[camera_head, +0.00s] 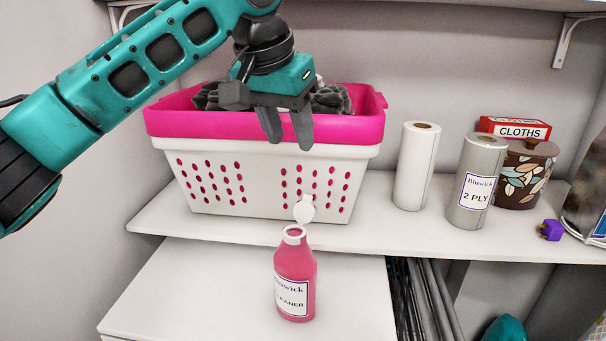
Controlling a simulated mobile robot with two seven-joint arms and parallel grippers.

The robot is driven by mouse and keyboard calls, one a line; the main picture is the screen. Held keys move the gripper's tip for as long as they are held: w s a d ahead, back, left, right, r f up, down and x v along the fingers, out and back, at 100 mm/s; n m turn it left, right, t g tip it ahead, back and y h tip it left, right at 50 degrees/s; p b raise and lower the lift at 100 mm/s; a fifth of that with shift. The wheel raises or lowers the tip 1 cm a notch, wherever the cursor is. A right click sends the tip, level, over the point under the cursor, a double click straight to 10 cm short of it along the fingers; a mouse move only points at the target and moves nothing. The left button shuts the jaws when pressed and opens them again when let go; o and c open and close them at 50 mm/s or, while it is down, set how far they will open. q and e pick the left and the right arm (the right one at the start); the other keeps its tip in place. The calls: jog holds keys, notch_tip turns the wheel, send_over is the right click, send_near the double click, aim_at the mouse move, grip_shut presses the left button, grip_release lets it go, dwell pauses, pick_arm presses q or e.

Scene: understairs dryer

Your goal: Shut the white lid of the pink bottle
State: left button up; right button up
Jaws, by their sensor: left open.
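The pink bottle (296,265) stands upright on the lower white surface, with a label on its front. Its white lid (304,210) stands open, tipped up at the back of the white neck ring. My left gripper (288,135) points down in front of the laundry basket, above and behind the bottle. It is open and empty, clear of the lid. My right gripper is not in view.
A white and pink basket (262,165) with dark cloth inside stands on the shelf behind the bottle. A white roll (416,166), a grey roll (475,182), a patterned pot (524,175) and a red cloths box (514,128) stand right. Clear surface (190,290) lies left of the bottle.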

aim_at(307, 196)
pick_arm(q)
jog(key=x, duration=1.2)
jog(key=shift+d+f, duration=0.15)
jog(key=shift+f, duration=0.15)
grip_shut()
